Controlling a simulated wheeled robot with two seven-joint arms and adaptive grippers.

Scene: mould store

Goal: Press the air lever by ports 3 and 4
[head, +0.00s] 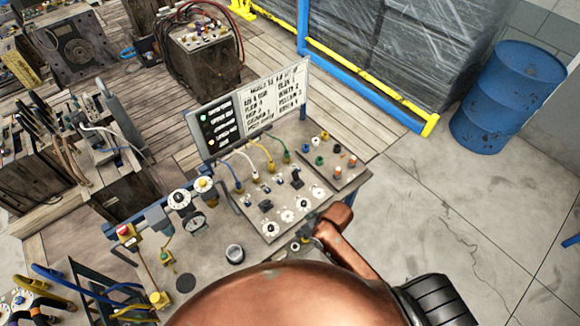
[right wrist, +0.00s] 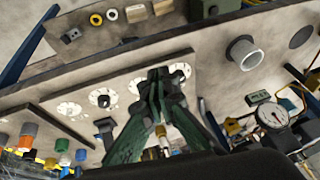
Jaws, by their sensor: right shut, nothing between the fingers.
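The grey port panel (head: 275,200) lies on the bench with white round dials (head: 287,216) along its near edge. Two black levers stand on it, one near the middle (head: 266,205) and one further right (head: 297,180). I cannot read port numbers, so I cannot tell which lever is by ports 3 and 4. My left gripper is not seen.
A lettered sign board (head: 250,105) stands behind the panel. Coloured hoses (head: 262,153) arch at its back. Left are a gauge (head: 196,222) and a red-topped valve (head: 128,234); a grey cup (head: 234,253) stands in front. A blue drum (head: 508,97) stands on the floor at right.

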